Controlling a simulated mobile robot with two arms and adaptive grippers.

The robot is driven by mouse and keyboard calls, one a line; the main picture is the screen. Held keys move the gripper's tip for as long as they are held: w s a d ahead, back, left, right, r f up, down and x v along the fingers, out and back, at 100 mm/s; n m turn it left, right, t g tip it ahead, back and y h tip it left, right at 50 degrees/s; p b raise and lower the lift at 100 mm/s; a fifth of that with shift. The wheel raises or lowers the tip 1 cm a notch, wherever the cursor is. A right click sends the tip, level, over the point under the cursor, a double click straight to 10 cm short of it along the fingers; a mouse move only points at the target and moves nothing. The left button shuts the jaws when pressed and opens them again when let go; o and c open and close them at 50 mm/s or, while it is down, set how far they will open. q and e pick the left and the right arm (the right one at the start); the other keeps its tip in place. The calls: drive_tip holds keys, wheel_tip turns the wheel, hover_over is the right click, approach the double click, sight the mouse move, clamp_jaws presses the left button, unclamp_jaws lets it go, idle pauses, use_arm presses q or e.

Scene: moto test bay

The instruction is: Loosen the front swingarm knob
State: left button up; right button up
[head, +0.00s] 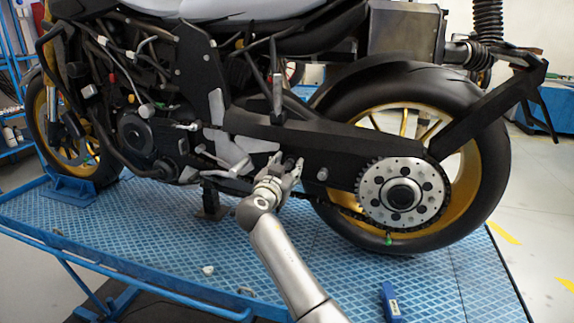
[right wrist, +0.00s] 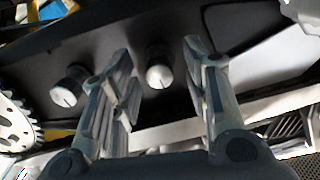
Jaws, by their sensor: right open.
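The black swingarm (head: 262,130) of the motorcycle carries two knobs with pale, round, marked end caps. The front knob (right wrist: 159,72) stands in the right wrist view between the open fingers, near their tips. The rear knob (right wrist: 69,86) is to its left, outside the fingers, and also shows in the head view (head: 322,174). My right gripper (head: 291,170) is open in front of the swingarm. In the right wrist view its two fingers (right wrist: 160,62) flank the front knob with gaps on both sides. In the head view the gripper largely hides that knob. My left gripper is out of view.
The rear sprocket (head: 403,194) and rear wheel (head: 492,165) are right of the gripper. The motorcycle stands on a blue lift platform (head: 150,222). A small blue block (head: 391,301) lies at the platform's front. A footpeg bracket (head: 228,153) is left of the gripper.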

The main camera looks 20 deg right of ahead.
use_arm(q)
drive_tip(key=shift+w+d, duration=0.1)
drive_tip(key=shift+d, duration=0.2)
use_arm(e)
drive_tip(key=shift+w+d+f, duration=0.1)
drive_tip(key=shift+w, duration=0.1)
drive_tip(key=shift+c, duration=0.2)
clamp_jaws()
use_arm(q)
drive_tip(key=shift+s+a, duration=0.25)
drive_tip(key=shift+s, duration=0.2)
